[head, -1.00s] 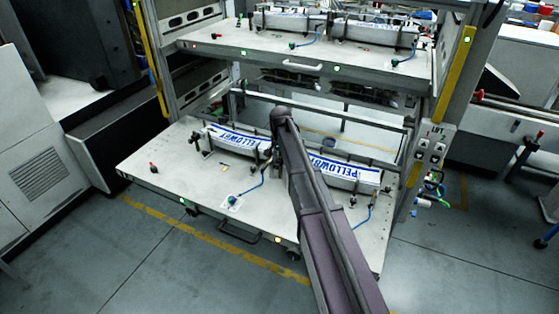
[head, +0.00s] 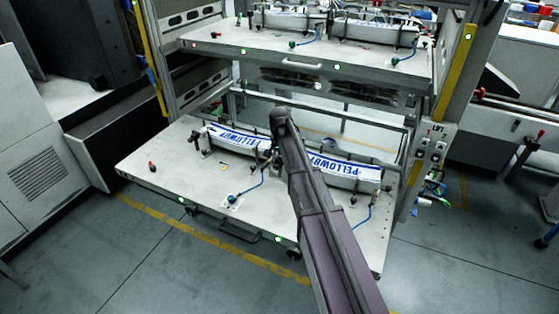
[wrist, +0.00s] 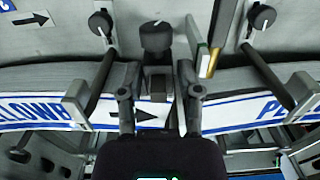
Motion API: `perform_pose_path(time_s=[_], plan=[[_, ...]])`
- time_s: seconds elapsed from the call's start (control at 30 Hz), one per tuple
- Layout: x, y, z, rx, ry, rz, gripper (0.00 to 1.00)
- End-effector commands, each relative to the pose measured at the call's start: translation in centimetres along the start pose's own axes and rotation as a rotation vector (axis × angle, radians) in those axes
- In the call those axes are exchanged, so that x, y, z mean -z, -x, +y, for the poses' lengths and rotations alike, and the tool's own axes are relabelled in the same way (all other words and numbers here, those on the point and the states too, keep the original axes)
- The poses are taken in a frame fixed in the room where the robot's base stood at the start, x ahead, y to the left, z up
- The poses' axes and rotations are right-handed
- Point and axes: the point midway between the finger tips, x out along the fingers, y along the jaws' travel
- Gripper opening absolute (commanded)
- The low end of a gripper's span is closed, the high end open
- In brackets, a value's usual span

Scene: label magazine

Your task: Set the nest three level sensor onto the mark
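The lower shelf (head: 150,185) holds two nests with long blue-lettered label strips, a left one (head: 236,138) and a right one (head: 335,168). A small blue sensor-like part (head: 232,199) sits on a white patch in front of the left nest, with a blue cable behind it. A blue cable (head: 364,215) also lies in front of the right nest. I cannot tell which part is the nest three level sensor. My gripper (wrist: 157,95) reaches over the nests, its fingers apart. A label with a black arrow (wrist: 150,116) shows between them. My arm hides the gripper in the head view.
A black knob (wrist: 156,38) stands just beyond the fingers, with clamp posts to both sides. A brass-tipped part (wrist: 214,62) is close to the right finger. The upper shelf (head: 300,60) overhangs behind. The lower shelf's front left is mostly clear.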

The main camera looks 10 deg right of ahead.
Motion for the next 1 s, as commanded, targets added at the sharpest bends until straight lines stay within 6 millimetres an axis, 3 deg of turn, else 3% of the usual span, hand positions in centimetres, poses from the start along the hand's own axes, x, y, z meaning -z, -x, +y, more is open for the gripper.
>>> perform_pose_path(time_s=[0.53,1.0], plan=[[0.0,0.6,0.0,-0.001,0.0,0.0,0.49],[0.0,4.1,0.0,-0.001,0.0,0.0,0.49]])
